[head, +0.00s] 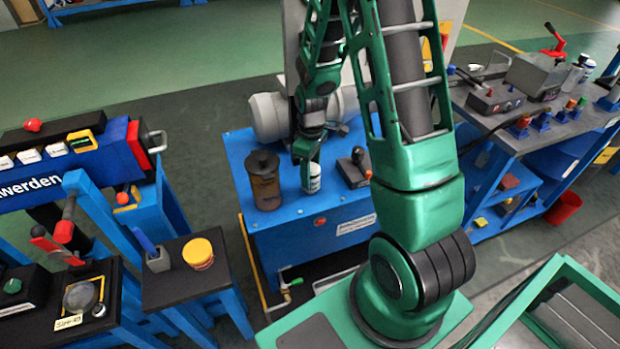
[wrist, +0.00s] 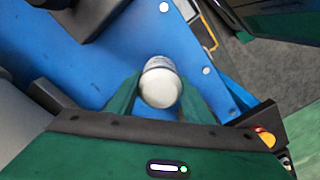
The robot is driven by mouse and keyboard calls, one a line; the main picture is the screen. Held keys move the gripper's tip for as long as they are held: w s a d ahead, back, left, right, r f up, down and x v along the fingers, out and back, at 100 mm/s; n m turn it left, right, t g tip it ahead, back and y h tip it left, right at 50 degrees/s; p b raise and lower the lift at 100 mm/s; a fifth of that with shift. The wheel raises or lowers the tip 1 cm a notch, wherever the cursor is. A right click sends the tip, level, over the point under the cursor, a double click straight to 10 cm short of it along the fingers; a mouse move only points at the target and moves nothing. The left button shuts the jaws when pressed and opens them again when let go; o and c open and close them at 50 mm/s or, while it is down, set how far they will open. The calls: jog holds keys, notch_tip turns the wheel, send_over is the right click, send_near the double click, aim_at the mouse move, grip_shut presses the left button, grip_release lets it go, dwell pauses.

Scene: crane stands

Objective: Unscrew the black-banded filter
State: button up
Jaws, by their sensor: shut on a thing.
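A small white filter (head: 313,180) stands on the blue power unit (head: 290,222), beside a dark brown canister. My gripper (head: 309,168) reaches down over it from above. In the wrist view the filter (wrist: 160,86) sits between the two green fingers of my gripper (wrist: 160,98), which are shut on it. Its pale round end faces the camera and grey marking shows near its far edge. I cannot make out a black band.
The brown canister (head: 263,180) stands close left of my gripper, and a black joystick box (head: 354,168) close right. A grey motor (head: 270,116) lies behind. A yellow-lidded tub (head: 198,253) is on a small dark stand at left. A tool-laden workbench (head: 520,125) is at right.

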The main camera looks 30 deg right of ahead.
jog(key=shift+n, duration=0.6)
grip_shut()
jog(key=shift+n, duration=0.7)
jog(key=n, duration=0.2)
jog(key=shift+n, duration=1.5)
jog(key=n, duration=0.3)
jog(key=shift+n, duration=1.1)
